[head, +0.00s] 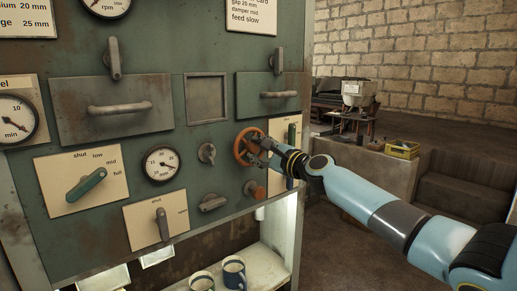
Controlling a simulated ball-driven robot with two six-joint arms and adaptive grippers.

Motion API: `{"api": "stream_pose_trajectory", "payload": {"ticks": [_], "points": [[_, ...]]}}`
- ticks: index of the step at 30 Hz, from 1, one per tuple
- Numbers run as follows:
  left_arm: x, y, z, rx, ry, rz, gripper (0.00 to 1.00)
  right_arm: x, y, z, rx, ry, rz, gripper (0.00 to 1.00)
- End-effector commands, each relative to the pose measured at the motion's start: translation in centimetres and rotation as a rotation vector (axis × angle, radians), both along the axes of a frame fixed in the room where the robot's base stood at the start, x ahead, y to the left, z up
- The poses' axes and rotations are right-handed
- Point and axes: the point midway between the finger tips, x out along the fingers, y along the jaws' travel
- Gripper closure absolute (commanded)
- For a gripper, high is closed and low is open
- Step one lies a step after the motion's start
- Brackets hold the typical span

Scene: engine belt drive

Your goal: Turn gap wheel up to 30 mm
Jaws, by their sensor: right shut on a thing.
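The gap wheel, an orange-brown handwheel (241,148), sits on the green panel right of centre. My right gripper (262,151) is at the wheel's right side, shut on its rim; the fingers hide part of the rim. A round dial (161,164) with a dark needle is on the panel left of the wheel; its figures are too small to read surely. My left gripper is not in view.
A lever plate (53,194) marked shut, low, mid, full is at left. Small knobs (207,153) and a red-brown button (253,190) are near the wheel. Two mugs (234,273) stand on the shelf below. A yellow crate (402,151) is on a ledge at right.

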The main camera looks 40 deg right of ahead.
Motion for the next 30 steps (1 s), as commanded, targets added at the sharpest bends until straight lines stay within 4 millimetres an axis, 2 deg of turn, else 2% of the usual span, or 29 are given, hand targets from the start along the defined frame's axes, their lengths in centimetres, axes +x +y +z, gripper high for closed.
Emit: {"api": "stream_pose_trajectory", "payload": {"ticks": [12,27,28,30], "points": [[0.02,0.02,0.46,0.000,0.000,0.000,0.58,-0.05,0.02,-0.23,0.159,0.016,0.000,1.00],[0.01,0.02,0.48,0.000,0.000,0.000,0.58,-0.06,0.04,-0.30,0.174,0.017,0.000,1.00],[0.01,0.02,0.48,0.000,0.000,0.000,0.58,-0.06,0.04,-0.30,0.174,0.018,-0.001,0.66],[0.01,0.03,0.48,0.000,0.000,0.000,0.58,-0.05,0.04,-0.28,0.173,0.017,0.000,0.57]]}}
